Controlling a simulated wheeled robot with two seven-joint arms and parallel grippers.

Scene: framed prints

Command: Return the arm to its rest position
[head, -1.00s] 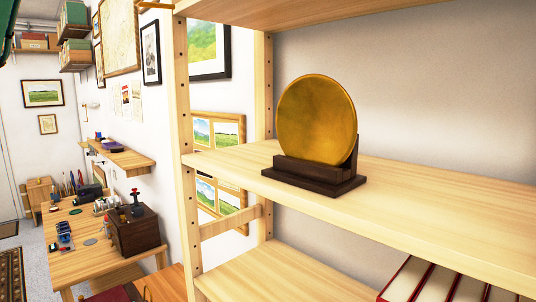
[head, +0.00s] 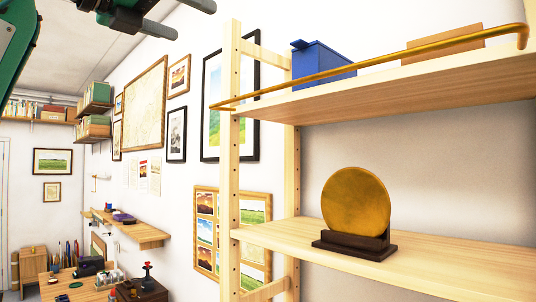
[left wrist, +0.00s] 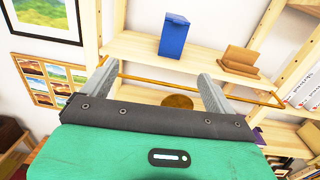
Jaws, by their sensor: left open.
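My left gripper (head: 190,18) is at the top left of the head view, held high in front of the shelf unit. In the left wrist view its two grey fingers (left wrist: 158,72) are spread apart, with nothing between them. The green arm beside it is mine. A round golden disc on a dark wooden stand (head: 357,205) stands upright on the middle shelf, apart from the gripper. The disc also shows, partly hidden by my gripper, in the left wrist view (left wrist: 177,101). My right gripper is in neither view.
The upper shelf (head: 400,92) has a brass rail (head: 370,64) along its front, with a blue box (head: 321,65) and a wooden piece (head: 443,43) behind it. Framed prints (head: 231,95) hang on the wall at left. A cluttered workbench (head: 75,288) stands at lower left.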

